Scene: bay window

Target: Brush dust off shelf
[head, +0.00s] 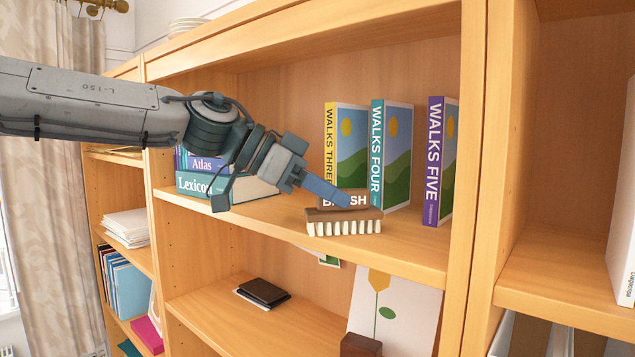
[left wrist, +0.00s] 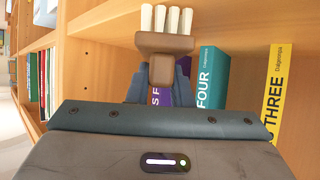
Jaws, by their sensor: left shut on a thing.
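My left gripper (head: 338,198) reaches in from the left and is shut on the handle block of a brown brush (head: 343,215). The block's label is partly covered by the fingers. The brush's pale bristles point down at the shelf (head: 405,248), near its front edge. I cannot tell whether they touch the board. In the left wrist view the brush (left wrist: 165,43) shows at the top, with its bristles pointing away from the camera. I make out no dust on the shelf. My right gripper is not in view.
Books "Walks Three" (head: 345,150), "Walks Four" (head: 390,150) and "Walks Five" (head: 438,160) stand behind and right of the brush. Stacked books, Lexicon (head: 205,184) among them, lie left behind my arm. An upright divider (head: 485,150) bounds the right side. A dark wallet-like item (head: 264,291) lies below.

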